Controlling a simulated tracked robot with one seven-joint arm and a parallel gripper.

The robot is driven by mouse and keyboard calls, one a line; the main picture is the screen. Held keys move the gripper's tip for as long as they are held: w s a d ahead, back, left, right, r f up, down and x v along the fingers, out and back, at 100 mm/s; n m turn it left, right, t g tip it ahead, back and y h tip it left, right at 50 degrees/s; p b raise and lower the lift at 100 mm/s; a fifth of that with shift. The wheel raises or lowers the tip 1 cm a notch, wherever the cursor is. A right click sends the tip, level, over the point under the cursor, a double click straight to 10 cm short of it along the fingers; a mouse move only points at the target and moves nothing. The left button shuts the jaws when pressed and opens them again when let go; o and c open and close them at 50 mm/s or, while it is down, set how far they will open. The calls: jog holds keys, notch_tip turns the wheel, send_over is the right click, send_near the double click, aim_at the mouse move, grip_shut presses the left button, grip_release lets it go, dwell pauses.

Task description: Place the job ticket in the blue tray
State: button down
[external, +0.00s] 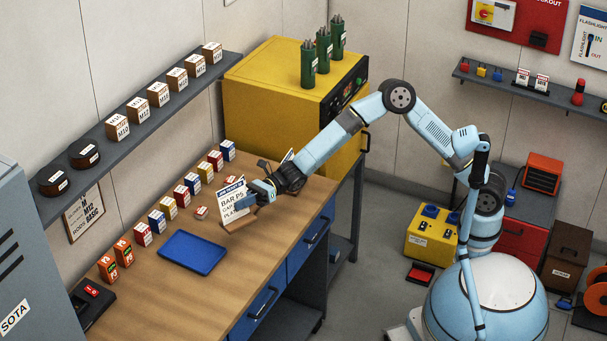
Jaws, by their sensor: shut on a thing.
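The job ticket (232,200) is a white card with dark printed text, standing tilted above the wooden bench. My gripper (254,197) is shut on the ticket at its right side. A brown block or stand (240,222) shows just below the ticket; whether the two touch is hard to tell. The blue tray (193,252) lies flat on the bench to the lower left of my gripper, and it looks empty. Another white card edge shows behind my gripper, partly hidden by it.
A row of small coloured boxes (168,207) lines the back of the wooden bench (215,290). A small red-and-white item (201,212) lies between the boxes and the ticket. A yellow cabinet (262,85) stands behind. The bench right of the tray is clear.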

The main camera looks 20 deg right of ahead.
jog(key=shift+w+a+f, duration=0.45)
jog(key=shift+a+f, duration=1.2)
jog(key=shift+f, duration=0.2)
jog(key=shift+w+a+f, duration=0.5)
jog(key=shift+a+f, duration=1.1)
jog(key=shift+f, duration=0.3)
jog(key=shift+w+a+f, duration=0.45)
jog(key=shift+a+f, duration=1.2)
jog(key=shift+f, duration=0.2)
jog(key=shift+f, duration=0.6)
jog(key=c, duration=1.2)
grip_release()
jog(key=shift+c, duration=0.2)
jog(key=shift+r, duration=0.4)
jog(key=shift+w+d+r, duration=0.15)
jog(key=shift+d+r, duration=0.05)
jog(key=shift+d, duration=0.05)
jog(key=v, duration=1.1)
jog(key=shift+d+f, duration=0.1)
jog(key=shift+d, duration=0.1)
